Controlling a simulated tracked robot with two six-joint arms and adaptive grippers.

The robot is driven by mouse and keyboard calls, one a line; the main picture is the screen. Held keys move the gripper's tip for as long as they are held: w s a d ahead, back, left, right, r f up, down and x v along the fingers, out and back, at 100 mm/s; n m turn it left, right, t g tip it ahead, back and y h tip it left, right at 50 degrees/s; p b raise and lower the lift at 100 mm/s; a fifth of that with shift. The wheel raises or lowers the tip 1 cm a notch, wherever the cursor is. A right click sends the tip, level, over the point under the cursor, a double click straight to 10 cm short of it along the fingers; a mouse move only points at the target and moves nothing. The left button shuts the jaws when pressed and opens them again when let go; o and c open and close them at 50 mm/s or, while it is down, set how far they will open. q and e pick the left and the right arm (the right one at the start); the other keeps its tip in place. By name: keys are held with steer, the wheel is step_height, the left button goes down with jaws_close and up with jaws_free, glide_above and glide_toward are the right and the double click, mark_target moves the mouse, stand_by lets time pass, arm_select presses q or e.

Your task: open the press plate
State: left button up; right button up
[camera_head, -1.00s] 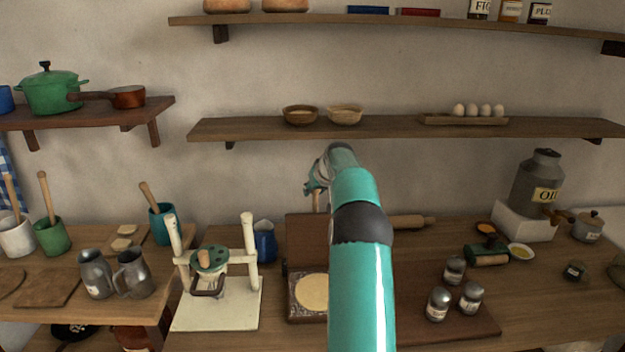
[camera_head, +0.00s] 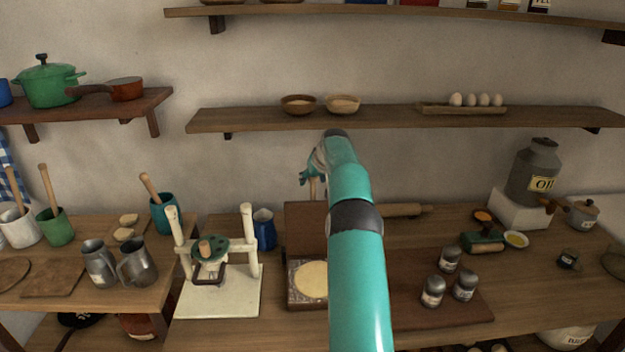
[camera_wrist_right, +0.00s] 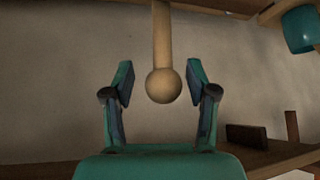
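The wooden press has a dark base (camera_head: 291,296) with a pale round disc (camera_head: 312,280) on it. Its brown plate (camera_head: 303,225) stands upright behind the disc, partly hidden by my right arm. A pale wooden handle (camera_head: 312,188) rises above the plate. In the right wrist view the handle (camera_wrist_right: 162,35) ends in a round knob (camera_wrist_right: 163,86) between my fingers. My right gripper (camera_head: 308,176) is at the handle; its fingers (camera_wrist_right: 160,90) are open, with a gap on both sides of the knob. My left gripper is not in view.
A white stand with posts (camera_head: 215,300) and a green disc (camera_head: 210,249) is left of the press. A blue jug (camera_head: 264,232) stands close behind. Several shakers (camera_head: 433,292) are on a board to the right. A shelf (camera_head: 390,119) runs above the gripper.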

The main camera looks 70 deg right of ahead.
steer(key=shift+a+r, duration=0.1)
steer(key=shift+r, duration=0.15)
steer(key=shift+s+a+r, duration=0.1)
steer(key=shift+s+r, duration=0.05)
steer(key=shift+r, duration=0.1)
steer(key=v, duration=1.1)
steer(key=shift+a, duration=0.15)
